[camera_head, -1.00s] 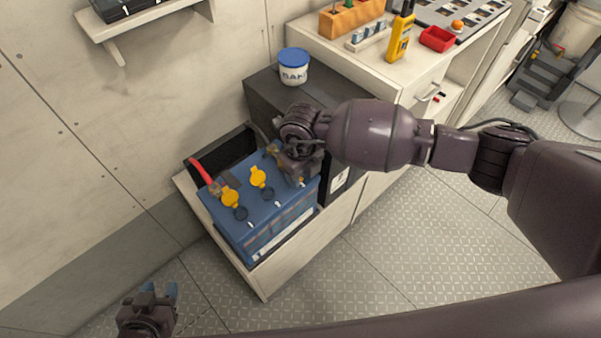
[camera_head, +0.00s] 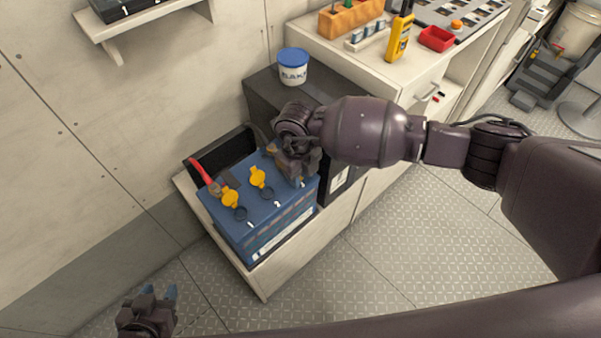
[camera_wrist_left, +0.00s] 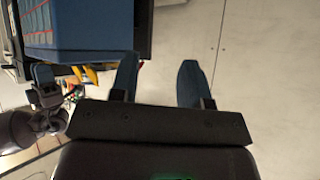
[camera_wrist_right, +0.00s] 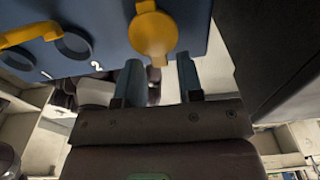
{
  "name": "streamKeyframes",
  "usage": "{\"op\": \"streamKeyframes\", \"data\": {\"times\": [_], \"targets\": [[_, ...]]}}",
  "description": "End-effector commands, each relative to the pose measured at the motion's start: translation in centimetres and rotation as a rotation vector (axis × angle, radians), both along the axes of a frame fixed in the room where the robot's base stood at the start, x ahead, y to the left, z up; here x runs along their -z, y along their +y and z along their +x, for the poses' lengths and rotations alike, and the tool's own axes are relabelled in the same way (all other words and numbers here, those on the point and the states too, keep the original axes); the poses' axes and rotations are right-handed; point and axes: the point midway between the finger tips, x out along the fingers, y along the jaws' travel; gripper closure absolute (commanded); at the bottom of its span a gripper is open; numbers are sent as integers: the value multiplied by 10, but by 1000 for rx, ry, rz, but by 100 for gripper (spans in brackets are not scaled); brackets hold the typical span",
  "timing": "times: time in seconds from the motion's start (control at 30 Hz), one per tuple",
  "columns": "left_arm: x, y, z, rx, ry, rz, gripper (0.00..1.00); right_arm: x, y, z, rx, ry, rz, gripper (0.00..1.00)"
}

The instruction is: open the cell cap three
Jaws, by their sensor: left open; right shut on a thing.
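The blue battery (camera_head: 250,215) sits in a pale open-topped box. Two yellow caps (camera_head: 229,198) (camera_head: 258,177) stand flipped open beside their dark round holes. The third yellow cap (camera_wrist_right: 153,34) shows in the right wrist view, lying over its hole, with its small tab towards my fingers. My right gripper (camera_head: 290,172) is at the battery's far right end.
A red cable end (camera_head: 201,171) lies at the battery's left corner. A dark box (camera_head: 262,92) carrying a blue-lidded tub (camera_head: 293,68) stands behind my right gripper. A workbench (camera_head: 400,75) with tools is at the back right. The patterned floor (camera_head: 370,265) in front is clear.

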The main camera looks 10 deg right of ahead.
Motion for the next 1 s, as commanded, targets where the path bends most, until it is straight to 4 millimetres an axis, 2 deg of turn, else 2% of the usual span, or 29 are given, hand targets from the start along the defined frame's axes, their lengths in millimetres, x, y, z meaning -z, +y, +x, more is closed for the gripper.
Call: {"op": "streamKeyframes", "data": {"times": [0.27,0.6,1.0], "targets": [[1,0,-1,-1,2,-1,57,-9,5,7,0,150,-112,95],[12,-2,-4,-1,16,-4,57,-16,12,15,0,339,-246,96],[18,-2,-1,4,21,-1,57,-22,15,20,1,432,-315,96]]}}
